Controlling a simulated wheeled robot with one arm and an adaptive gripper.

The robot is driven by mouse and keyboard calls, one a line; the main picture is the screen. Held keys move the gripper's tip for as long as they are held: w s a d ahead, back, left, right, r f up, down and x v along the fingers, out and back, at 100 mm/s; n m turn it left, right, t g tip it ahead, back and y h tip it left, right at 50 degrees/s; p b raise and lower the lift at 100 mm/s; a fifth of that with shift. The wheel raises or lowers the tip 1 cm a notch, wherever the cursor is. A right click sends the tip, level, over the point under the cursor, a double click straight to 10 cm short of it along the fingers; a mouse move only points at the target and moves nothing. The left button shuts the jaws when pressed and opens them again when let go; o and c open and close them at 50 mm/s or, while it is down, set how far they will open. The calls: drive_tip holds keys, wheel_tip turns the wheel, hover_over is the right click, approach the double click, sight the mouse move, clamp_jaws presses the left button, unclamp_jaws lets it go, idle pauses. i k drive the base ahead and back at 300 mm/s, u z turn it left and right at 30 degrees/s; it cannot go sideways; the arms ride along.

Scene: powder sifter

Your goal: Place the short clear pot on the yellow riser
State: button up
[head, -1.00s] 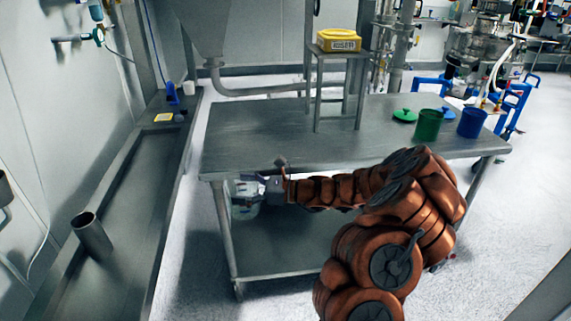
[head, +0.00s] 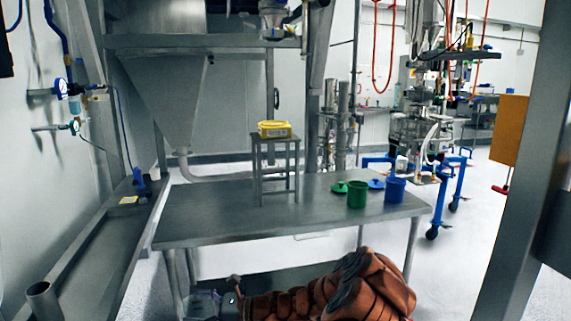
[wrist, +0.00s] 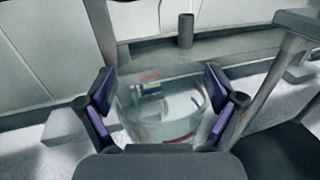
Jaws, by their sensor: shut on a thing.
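The short clear pot (wrist: 160,115) is between the two fingers of my gripper (wrist: 160,90) in the wrist view, and my gripper is shut on it. In the head view the pot (head: 203,304) shows at the bottom edge, beside my gripper (head: 222,302), low near the front left of the steel table. The yellow riser (head: 274,134) sits on top of a small steel stand, well above and away from the pot. No other thing is seen on its top.
The steel stand (head: 259,180) is on the steel table (head: 210,215). A green cup (head: 357,194), a blue cup (head: 395,190) and lids are at the table's right. A steel bench (head: 95,260) with an upright metal tube (head: 45,301) runs along the left.

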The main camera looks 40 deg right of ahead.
sight(274, 129)
drive_tip(key=z, duration=0.7)
drive_tip(key=i, duration=0.75)
drive_tip(key=u, duration=0.1)
